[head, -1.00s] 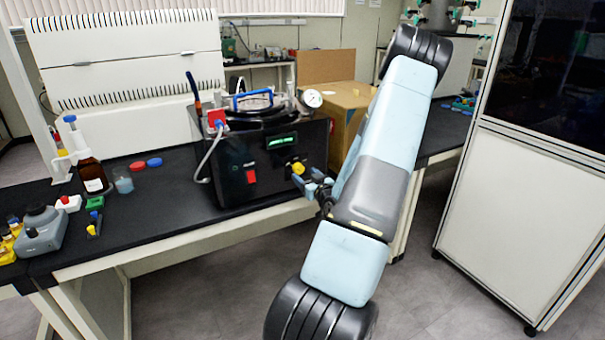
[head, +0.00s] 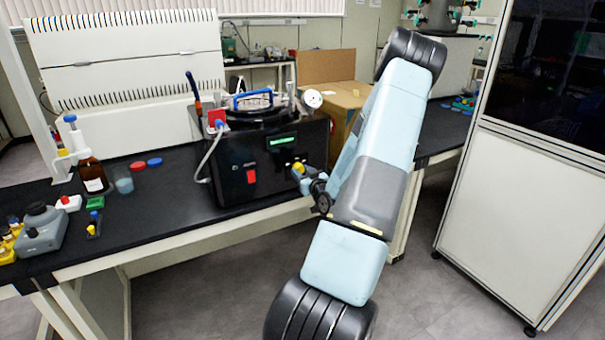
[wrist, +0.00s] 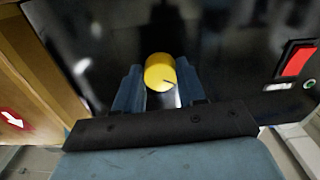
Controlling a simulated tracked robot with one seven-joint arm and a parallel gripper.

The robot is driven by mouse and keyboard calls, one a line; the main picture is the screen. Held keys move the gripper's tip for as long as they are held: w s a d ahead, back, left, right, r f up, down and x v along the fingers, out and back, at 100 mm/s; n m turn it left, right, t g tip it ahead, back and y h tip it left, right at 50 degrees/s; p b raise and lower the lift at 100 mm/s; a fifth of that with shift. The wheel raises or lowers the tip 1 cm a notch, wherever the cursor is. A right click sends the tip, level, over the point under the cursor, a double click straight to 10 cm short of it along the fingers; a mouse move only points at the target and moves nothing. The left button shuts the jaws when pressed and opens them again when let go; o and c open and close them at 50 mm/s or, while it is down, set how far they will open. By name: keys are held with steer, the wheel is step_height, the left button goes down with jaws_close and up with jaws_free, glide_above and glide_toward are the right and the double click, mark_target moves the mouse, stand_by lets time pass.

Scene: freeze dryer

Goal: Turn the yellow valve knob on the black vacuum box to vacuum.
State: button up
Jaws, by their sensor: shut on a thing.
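The black vacuum box (head: 235,165) stands on the black bench, with a lit green display and a red switch (head: 251,176) on its front. The yellow valve knob (head: 298,169) is at the right of that front, and it also shows in the wrist view (wrist: 160,72). My gripper (head: 304,177) reaches the knob from the right. In the wrist view my gripper (wrist: 160,88) has one finger on each side of the knob and is shut on it. A dark mark shows on the knob's face. Any labels around the knob cannot be read.
A cardboard box (head: 345,105) stands right of the vacuum box, close to my arm. A brown bottle (head: 91,173), coloured caps and a grey container (head: 45,230) are on the left of the bench. A white cabinet (head: 520,210) stands at the right.

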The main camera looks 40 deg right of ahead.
steer(key=c, duration=0.3)
steer(key=shift+d, duration=0.25)
steer(key=shift+c, duration=0.6)
steer(key=shift+a, duration=0.1)
